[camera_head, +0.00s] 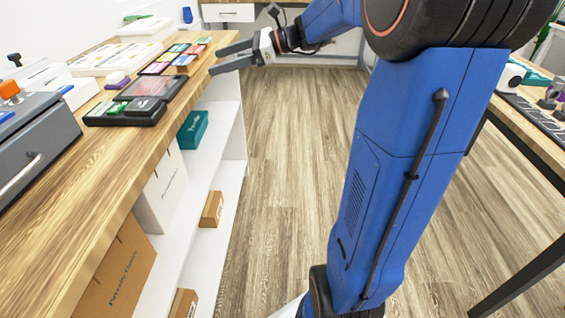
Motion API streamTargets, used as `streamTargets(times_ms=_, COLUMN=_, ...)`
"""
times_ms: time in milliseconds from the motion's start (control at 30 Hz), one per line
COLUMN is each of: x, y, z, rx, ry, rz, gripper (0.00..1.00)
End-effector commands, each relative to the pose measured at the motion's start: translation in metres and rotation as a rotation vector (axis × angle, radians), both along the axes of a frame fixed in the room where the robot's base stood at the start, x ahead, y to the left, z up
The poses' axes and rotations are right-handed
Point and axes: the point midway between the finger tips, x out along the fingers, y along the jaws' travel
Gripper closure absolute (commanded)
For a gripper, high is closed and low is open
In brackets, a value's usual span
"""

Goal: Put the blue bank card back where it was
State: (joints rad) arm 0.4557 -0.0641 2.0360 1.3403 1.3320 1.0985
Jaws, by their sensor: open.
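My gripper (214,60) is open and reaches left from the end of my blue arm, with its fingertips near the right edge of the wooden counter (100,165). I see nothing between its fingers. A rack of small coloured cards (173,60) lies on the counter, just left of the fingertips. Its cards look pink, green, red and blue. They are too small to tell which, if any, is the blue bank card. I cannot tell whether a slot there is empty.
A black tray (150,116) and a grey drawer unit (40,140) stand nearer on the counter. Below it, white shelves hold a teal box (192,130) and brown boxes (211,209). A table (540,120) stands at right. The wooden floor (290,160) between is clear.

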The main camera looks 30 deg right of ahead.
Motion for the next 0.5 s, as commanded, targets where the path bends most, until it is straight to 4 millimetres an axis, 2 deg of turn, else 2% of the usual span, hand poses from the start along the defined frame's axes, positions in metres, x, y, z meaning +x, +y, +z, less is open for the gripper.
streamTargets(times_ms=33, x=-0.018, y=0.016, z=-0.006, rx=-0.075, ry=-0.024, rz=0.041, gripper=0.27)
streamTargets(times_ms=100, x=-0.046, y=0.035, z=-0.020, rx=-0.200, ry=-0.062, rz=0.111, gripper=0.27)
streamTargets(times_ms=200, x=-0.087, y=0.057, z=-0.043, rx=-0.384, ry=-0.128, rz=0.224, gripper=0.27)
streamTargets(times_ms=333, x=-0.139, y=0.073, z=-0.072, rx=-0.617, ry=-0.224, rz=0.380, gripper=0.27)
streamTargets(times_ms=500, x=-0.203, y=0.077, z=-0.108, rx=-0.909, ry=-0.365, rz=0.608, gripper=0.27)
